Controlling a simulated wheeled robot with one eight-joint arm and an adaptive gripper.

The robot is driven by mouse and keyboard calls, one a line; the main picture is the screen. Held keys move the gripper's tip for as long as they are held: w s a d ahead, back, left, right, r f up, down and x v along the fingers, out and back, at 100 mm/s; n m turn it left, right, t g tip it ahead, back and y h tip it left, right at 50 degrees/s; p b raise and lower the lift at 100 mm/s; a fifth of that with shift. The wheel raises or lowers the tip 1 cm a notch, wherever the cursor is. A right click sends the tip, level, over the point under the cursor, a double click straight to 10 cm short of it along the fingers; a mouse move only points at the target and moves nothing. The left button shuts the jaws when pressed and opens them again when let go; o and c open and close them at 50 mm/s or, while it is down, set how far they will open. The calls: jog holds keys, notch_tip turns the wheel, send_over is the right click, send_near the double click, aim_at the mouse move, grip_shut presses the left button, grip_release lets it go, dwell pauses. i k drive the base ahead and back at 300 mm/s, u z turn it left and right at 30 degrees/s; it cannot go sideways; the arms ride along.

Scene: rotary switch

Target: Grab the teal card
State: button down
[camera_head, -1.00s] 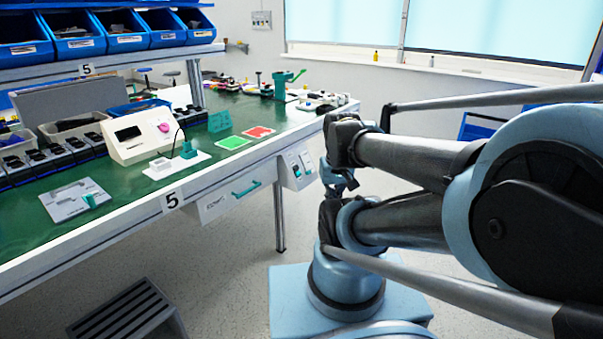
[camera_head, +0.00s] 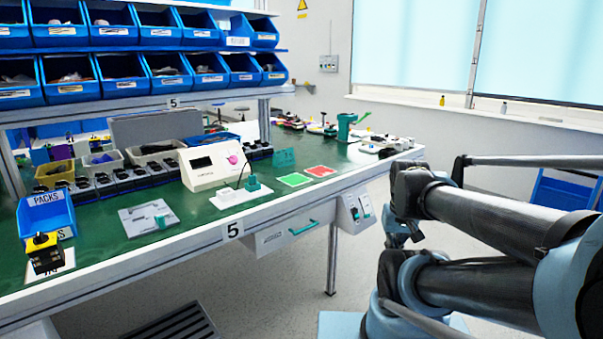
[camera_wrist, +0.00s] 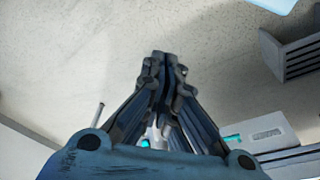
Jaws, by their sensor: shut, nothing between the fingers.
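The teal card (camera_head: 285,157) stands upright on the green bench top, just right of the cream box, with small pale marks on its face. It looks apart from the green and red cards in front of it. My gripper (camera_wrist: 164,62) shows in the wrist view with its fingers together and nothing between them. It points at bare floor, away from the card. The wrist view does not show the teal card. In the head view my arm is at the right, off the bench, and I cannot make out the fingers there.
A cream box (camera_head: 213,163) and a white plate with a teal switch (camera_head: 252,183) stand left. A drawer (camera_head: 290,236) and a switch box (camera_head: 356,212) hang under the bench edge.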

aim_at(283, 157)
jog(key=k, duration=0.6)
jog(key=z, duration=0.05)
jog(key=i, duration=1.55)
jog(key=u, duration=0.45)
